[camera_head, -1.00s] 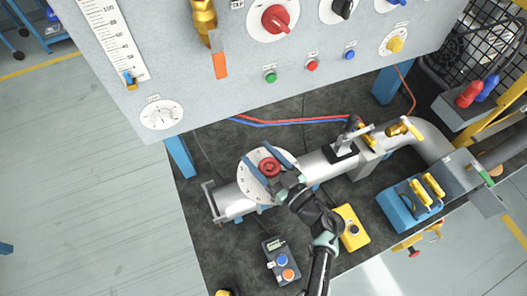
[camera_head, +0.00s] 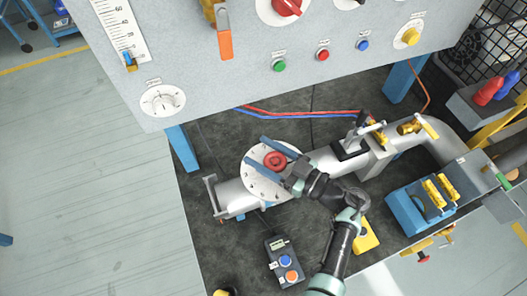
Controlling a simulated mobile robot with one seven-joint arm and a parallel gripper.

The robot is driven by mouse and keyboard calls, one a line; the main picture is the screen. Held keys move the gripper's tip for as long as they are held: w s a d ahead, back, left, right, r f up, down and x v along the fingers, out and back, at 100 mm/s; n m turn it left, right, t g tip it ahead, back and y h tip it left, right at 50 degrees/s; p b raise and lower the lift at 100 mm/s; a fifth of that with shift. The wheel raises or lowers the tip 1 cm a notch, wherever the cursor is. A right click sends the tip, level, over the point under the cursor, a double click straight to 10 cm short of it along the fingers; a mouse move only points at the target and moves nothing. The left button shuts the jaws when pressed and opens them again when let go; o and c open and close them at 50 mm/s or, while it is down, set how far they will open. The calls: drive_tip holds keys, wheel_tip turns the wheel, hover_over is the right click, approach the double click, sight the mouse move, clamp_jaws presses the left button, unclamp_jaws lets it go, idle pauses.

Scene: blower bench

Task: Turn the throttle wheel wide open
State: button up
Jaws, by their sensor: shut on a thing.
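The throttle wheel appears to be the round pale disc (camera_head: 258,183) with a red hub (camera_head: 274,160), on top of the grey pipe at the front of the bench. My gripper (camera_head: 256,149) reaches in from the right. Its two long blue fingers lie across the disc, one on each side of the red hub, and are shut on the wheel. My wrist hides the disc's right edge. No readable mark on the disc shows how far it is turned.
The grey panel (camera_head: 205,95) with knobs and buttons stands behind. A grey box with buttons (camera_head: 284,262) and a yellow box (camera_head: 367,236) lie near my arm. A blue block with yellow handles (camera_head: 407,210) is at right.

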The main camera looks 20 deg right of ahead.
drive_tip(key=o, duration=1.4)
drive_tip(key=shift+s, duration=0.1)
drive_tip(key=b+v, duration=0.3)
drive_tip(key=v, duration=0.9)
drive_tip(key=shift+s+d, duration=0.25)
drive_tip(key=shift+s, duration=0.05)
